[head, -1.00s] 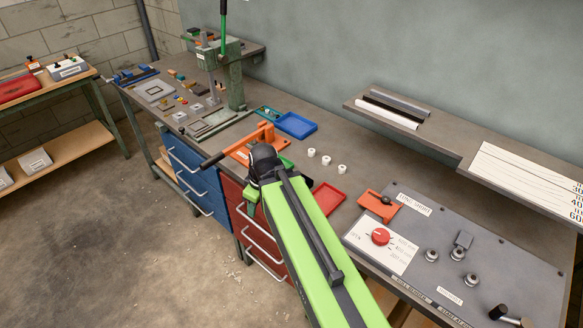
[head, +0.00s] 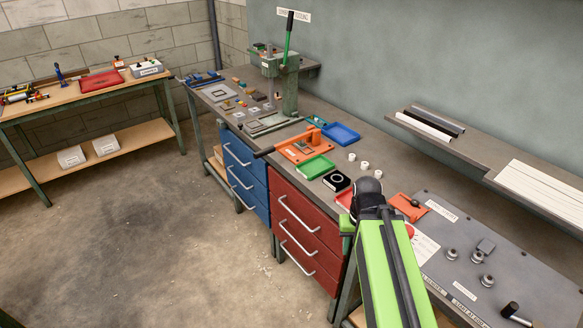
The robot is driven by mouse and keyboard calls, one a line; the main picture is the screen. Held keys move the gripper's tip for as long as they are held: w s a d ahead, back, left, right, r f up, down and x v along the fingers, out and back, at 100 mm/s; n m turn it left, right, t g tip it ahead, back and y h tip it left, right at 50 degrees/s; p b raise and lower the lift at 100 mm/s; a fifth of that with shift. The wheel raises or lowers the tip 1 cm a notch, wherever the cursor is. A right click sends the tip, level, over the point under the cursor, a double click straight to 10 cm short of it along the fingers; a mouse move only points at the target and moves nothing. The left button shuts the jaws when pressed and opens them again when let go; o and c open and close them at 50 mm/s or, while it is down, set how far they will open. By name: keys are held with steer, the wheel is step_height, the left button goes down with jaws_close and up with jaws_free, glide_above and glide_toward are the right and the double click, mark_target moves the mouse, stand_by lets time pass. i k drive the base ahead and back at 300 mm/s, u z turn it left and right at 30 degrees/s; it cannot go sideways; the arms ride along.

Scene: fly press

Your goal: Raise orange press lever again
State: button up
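The orange press (head: 303,149) stands on the workbench near its front edge, left of my arm in the head view. Its orange lever (head: 290,140) lies low, and its dark handle (head: 264,153) sticks out to the left past the bench edge over the drawers. My gripper (head: 367,190) is at the far end of my green arm, right of the press and well apart from the lever. The dark end of the arm hides its fingers, so I cannot see whether it is open or shut.
A green tray (head: 314,167) and a black block with a white ring (head: 337,181) lie between press and arm. A blue tray (head: 341,134) and white cylinders (head: 364,166) lie behind. A green press (head: 290,85) with a tall lever stands farther left. The floor in front is clear.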

mark_target(272, 148)
steer(key=k, duration=0.5)
steer(key=u, duration=0.65)
steer(key=i, duration=1.2)
steer(key=u, duration=1.15)
steer(key=i, duration=0.65)
steer(key=u, duration=0.6)
